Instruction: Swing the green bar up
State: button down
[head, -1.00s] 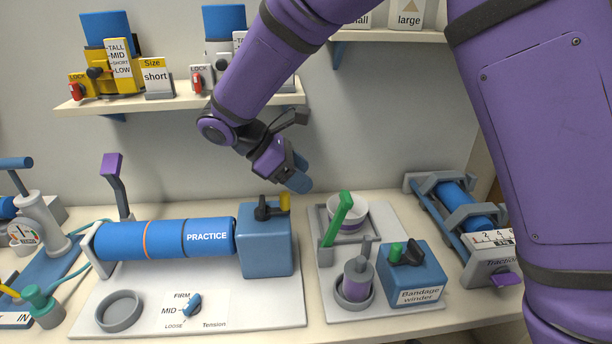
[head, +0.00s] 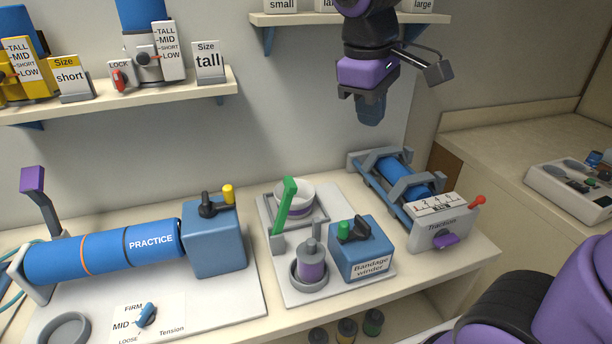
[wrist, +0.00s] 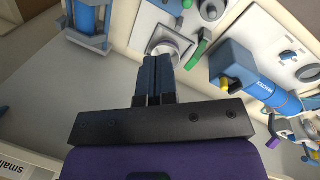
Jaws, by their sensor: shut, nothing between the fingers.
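The green bar (head: 286,207) stands up at a slight tilt from a grey bracket (head: 277,243) on the left side of the bandage winder's pale board (head: 292,290). It also shows in the wrist view (wrist: 198,49), to the right of my fingertips. My gripper (head: 370,115) is shut and empty. It hangs high in front of the wall, up and to the right of the green bar, and touches nothing. In the wrist view, its blue fingers (wrist: 156,64) lie over the view of the white bowl.
The white bowl (head: 296,193) sits behind the bar. A grey spool holder (head: 309,274) and the blue bandage winder (head: 362,250) stand in front and right. The blue practice box (head: 213,238) is left; the traction unit (head: 443,222) is right. Shelves hang above.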

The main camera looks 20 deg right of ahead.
jog(key=s+d+m+t+y, duration=0.2)
jog(key=s+d+m+y, duration=0.15)
jog(key=s+m, duration=0.35)
jog(key=w+d+f+m+g+y, duration=0.3)
jog(key=w+f+m+y, duration=0.8)
jog(key=w+f+m, duration=0.65)
jog(key=w+a+f, duration=0.2)
jog(key=a, duration=1.1)
jog(key=shift+w, duration=0.15)
jog(key=shift+m, duration=0.25)
